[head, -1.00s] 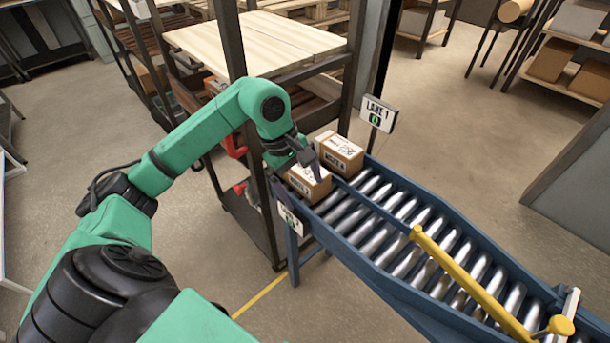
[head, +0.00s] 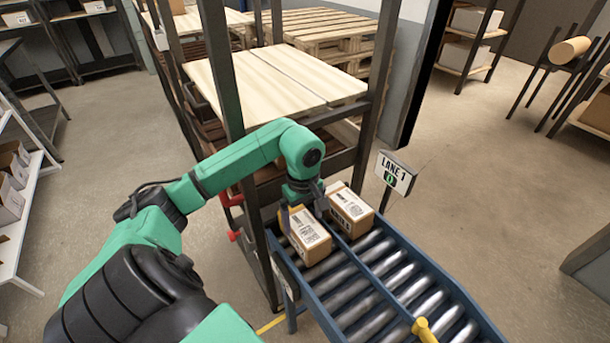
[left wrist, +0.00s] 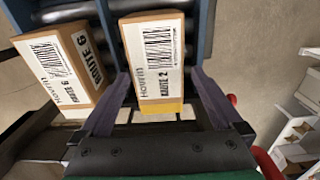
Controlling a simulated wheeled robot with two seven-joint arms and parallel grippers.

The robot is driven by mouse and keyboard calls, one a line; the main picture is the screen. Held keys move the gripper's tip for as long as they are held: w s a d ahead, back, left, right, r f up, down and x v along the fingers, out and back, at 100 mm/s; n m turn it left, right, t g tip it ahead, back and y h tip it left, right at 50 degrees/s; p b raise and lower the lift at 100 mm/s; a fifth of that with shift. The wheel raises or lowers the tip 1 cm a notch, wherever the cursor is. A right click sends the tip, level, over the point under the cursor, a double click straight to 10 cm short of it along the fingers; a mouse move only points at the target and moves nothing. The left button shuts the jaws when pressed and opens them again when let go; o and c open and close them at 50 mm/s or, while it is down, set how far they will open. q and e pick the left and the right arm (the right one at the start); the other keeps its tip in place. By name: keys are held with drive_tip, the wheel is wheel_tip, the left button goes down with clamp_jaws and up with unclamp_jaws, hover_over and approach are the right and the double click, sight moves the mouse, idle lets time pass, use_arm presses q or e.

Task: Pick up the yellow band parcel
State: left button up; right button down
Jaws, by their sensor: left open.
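The yellow band parcel (head: 308,240), a brown box with a white label, lies on the left lane of the roller conveyor at its far end. Its yellow band shows along the near edge in the left wrist view (left wrist: 160,108), where the label reads ROUTE 2. My left gripper (head: 303,210) is open at the parcel's far end. In the left wrist view its dark fingers (left wrist: 163,92) stand on either side of the banded end, with small gaps visible. The right gripper is not in view.
A second parcel (head: 350,212) lies close beside it across the blue divider; it also shows in the left wrist view (left wrist: 62,65). A LANE 1 sign (head: 396,173) stands at right. A dark rack (head: 270,85) is behind. The nearer rollers (head: 385,290) are clear.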

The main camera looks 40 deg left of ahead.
use_arm(q)
drive_tip(key=f+p, duration=0.1)
drive_tip(key=f, duration=0.3)
drive_tip(key=f+p, duration=0.1)
drive_tip(key=f, duration=0.3)
drive_tip(key=shift+w+a+p, duration=0.15)
drive_tip(key=shift+w+p, duration=0.05)
drive_tip(key=shift+p, duration=0.15)
drive_tip(key=shift+f, duration=0.1)
drive_tip(key=c, duration=1.4)
drive_tip(key=shift+w, duration=0.1)
drive_tip(key=shift+c, duration=0.3)
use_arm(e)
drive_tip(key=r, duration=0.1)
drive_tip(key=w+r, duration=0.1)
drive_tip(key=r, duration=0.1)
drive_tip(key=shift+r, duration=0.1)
